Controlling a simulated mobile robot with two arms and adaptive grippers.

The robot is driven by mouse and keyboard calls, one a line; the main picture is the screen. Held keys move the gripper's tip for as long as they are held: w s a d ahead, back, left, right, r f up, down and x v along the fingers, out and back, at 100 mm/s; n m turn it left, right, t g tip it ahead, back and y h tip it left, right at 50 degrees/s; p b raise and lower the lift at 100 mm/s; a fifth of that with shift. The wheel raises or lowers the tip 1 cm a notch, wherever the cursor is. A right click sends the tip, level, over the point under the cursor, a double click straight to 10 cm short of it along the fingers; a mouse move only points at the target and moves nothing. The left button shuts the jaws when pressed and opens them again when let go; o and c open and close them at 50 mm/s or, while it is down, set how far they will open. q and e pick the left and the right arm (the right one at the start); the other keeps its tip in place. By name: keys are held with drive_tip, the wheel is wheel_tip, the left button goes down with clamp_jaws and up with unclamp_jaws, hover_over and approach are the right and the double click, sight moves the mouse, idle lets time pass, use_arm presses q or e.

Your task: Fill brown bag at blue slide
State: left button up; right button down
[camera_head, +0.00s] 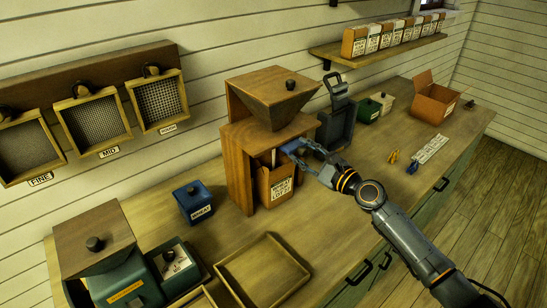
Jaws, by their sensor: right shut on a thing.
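A wooden mill with a hopper (275,92) stands against the wall at the middle of the bench. A brown bag (275,186) with a white label stands upright in the opening at the mill's front. The blue slide (291,146) shows at the mill's front right, just above the bag. My right gripper (303,151) reaches in from the lower right and is shut on the blue slide. Its fingers partly cover the slide. The inside of the bag cannot be seen. My left gripper is not in view.
A blue wheat box (194,202) stands left of the mill, and an empty wooden tray (229,272) lies in front. A green mill (125,279) is at the lower left. A dark machine (337,125) stands right of the wooden mill. An open orange-brown box (434,104) is farther right.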

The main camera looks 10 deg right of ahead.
drive_tip(key=shift+x, duration=0.95)
drive_tip(key=shift+r, duration=0.1)
drive_tip(key=shift+w+r, duration=0.1)
drive_tip(key=shift+r, duration=0.3)
drive_tip(key=shift+s+d+f, duration=0.2)
drive_tip(key=shift+s+f, duration=0.1)
drive_tip(key=shift+s, duration=0.1)
drive_tip(key=shift+s+d, duration=0.3)
drive_tip(key=shift+s, duration=0.15)
drive_tip(key=shift+d+f, duration=0.1)
idle(1.3)
